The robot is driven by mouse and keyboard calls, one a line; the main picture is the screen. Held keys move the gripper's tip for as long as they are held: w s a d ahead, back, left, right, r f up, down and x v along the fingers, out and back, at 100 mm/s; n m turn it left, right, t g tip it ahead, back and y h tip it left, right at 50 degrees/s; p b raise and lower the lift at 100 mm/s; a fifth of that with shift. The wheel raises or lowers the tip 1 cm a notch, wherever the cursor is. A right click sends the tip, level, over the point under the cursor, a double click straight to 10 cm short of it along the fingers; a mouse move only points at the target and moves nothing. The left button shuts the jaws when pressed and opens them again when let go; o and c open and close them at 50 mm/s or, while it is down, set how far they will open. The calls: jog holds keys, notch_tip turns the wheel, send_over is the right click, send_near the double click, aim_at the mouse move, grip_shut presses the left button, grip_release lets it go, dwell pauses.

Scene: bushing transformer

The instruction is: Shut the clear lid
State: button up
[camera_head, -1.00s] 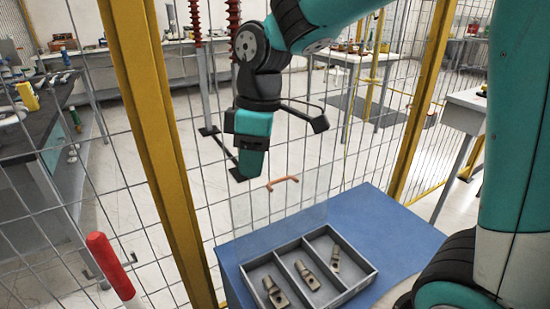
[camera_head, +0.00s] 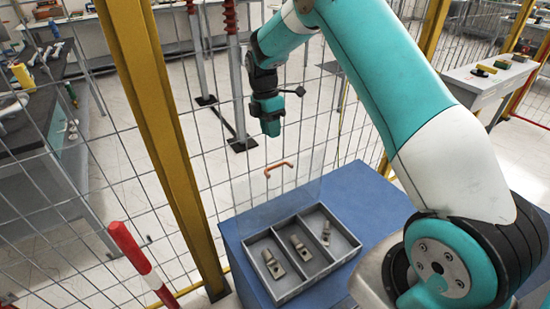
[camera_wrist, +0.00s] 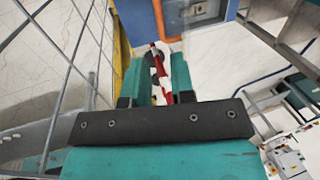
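The clear lid (camera_head: 290,195) stands raised at the back edge of the grey three-compartment box (camera_head: 345,257), nearly invisible against the floor. Its orange handle (camera_head: 279,167) runs along the top. In the wrist view an orange bar (camera_wrist: 159,18), apparently the handle, shows at the top, beyond the fingertips. My gripper (camera_head: 270,133) hangs above and slightly behind the handle, apart from it, pointing down. In the wrist view the two teal fingers of my gripper (camera_wrist: 157,65) are apart with nothing between them. The fingertips are hard to make out in the head view.
The box sits on a blue table (camera_head: 370,195) and holds a metal fitting (camera_head: 273,263) in each compartment. A wire fence with a yellow post (camera_head: 160,140) stands close by. A red-and-white pole (camera_head: 140,262) is at the lower left.

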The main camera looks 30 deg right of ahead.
jog(key=p+x, duration=0.1)
jog(key=x, duration=0.9)
jog(key=shift+f+p, duration=0.15)
jog(key=shift+p, duration=0.2)
jog(key=shift+c, duration=0.2)
grip_shut()
